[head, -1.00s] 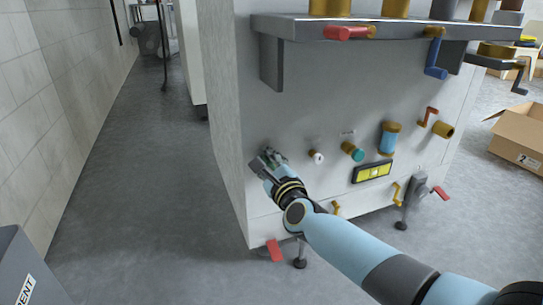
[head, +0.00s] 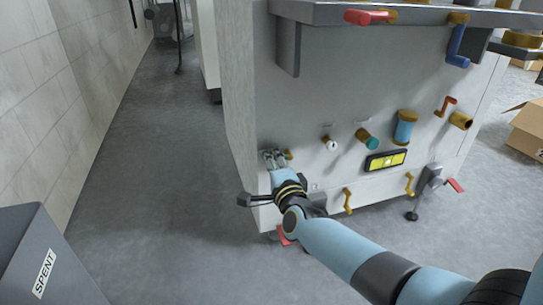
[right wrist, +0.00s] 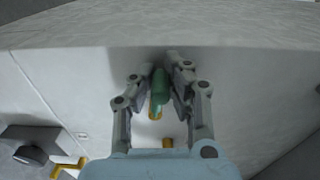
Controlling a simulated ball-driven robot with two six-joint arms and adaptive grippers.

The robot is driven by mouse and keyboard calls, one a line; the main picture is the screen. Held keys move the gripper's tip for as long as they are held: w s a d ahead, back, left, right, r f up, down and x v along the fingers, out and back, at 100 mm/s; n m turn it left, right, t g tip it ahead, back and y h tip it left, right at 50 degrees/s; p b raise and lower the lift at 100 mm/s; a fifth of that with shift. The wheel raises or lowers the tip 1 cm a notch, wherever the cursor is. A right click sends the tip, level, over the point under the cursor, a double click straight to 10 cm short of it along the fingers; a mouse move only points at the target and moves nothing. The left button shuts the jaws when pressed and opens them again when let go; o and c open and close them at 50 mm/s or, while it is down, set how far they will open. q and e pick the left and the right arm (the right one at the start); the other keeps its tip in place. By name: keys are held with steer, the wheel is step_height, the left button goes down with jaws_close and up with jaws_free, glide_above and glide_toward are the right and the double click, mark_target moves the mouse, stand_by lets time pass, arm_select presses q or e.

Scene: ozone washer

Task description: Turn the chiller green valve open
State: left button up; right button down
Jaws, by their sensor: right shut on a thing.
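The green valve handle (right wrist: 157,92) is a short green lever with brass at its lower end, on the grey machine face in the right wrist view. My right gripper (right wrist: 159,80) is shut on it, with one finger on each side. In the head view my right gripper (head: 272,157) is at the lower left of the machine's front panel, and its fingers hide most of the green handle. A small brass part (head: 288,155) shows just right of the fingers. My left gripper is not in view.
On the panel right of the gripper are a white-tipped fitting (head: 330,143), a teal-capped fitting (head: 367,141), a blue cylinder (head: 405,127) and a yellow display (head: 386,160). A shelf with red (head: 369,17) and blue (head: 457,44) handles juts out above. A SPENT bin (head: 38,262) stands lower left.

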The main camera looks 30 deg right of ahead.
steer(key=shift+f+n, duration=0.3)
steer(key=shift+n, duration=0.3)
steer(key=shift+f, duration=0.1)
steer(key=c, duration=1.3)
jaws_free()
steer(key=shift+o, duration=0.2)
steer(key=shift+s+a, duration=0.1)
steer(key=shift+s, duration=0.2)
steer(key=v, duration=1.1)
steer(key=shift+s, duration=0.2)
